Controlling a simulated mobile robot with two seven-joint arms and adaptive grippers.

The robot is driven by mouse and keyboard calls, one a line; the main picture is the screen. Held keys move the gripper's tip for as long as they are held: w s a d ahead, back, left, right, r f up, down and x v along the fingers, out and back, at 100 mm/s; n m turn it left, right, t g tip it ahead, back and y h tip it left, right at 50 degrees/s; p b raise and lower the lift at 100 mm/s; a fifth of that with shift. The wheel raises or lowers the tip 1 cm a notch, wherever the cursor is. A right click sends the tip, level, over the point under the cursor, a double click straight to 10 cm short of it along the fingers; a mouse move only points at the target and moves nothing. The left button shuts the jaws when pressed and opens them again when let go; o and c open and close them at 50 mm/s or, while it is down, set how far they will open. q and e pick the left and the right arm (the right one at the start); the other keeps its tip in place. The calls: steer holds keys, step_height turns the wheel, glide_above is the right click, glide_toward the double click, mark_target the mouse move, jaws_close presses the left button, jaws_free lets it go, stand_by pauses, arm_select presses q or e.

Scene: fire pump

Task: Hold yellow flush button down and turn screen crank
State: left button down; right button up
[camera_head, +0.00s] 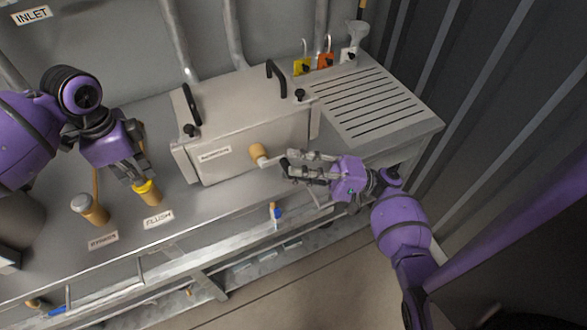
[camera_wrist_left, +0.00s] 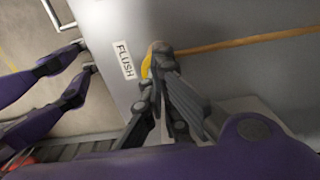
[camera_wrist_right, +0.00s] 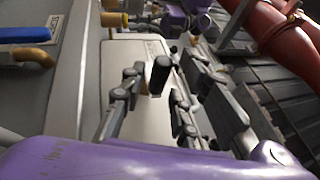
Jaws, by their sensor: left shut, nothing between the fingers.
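The yellow flush button (camera_head: 147,191) stands on the counter's front left, above a FLUSH label (camera_head: 158,218). My left gripper (camera_head: 143,180) is shut with its fingertips at the button's top; they appear to touch it, but how far it is pressed I cannot tell. The button also shows at the fingertips in the left wrist view (camera_wrist_left: 147,66). The screen crank, with a tan knob (camera_head: 258,153), is at the front of the metal box. My right gripper (camera_head: 284,164) is open just right of the knob, its fingers apart. A dark cylinder (camera_wrist_right: 161,72) shows between them in the right wrist view; I cannot tell whether it is held.
The metal box (camera_head: 235,110) has black clamp handles on top. A slotted drain plate (camera_head: 370,105) and a yellow and an orange padlock (camera_head: 326,61) are at the back right. A rail runs along the counter front.

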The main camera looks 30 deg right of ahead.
steer(key=shift+d, duration=0.1)
steer(key=s+d, duration=0.2)
steer(key=d, duration=0.2)
steer(key=s+d, duration=0.2)
steer(key=d, duration=0.3)
steer(key=s+d+f, duration=0.1)
steer(key=s+d, duration=0.1)
steer(key=d, duration=0.2)
steer(key=shift+d, duration=0.25)
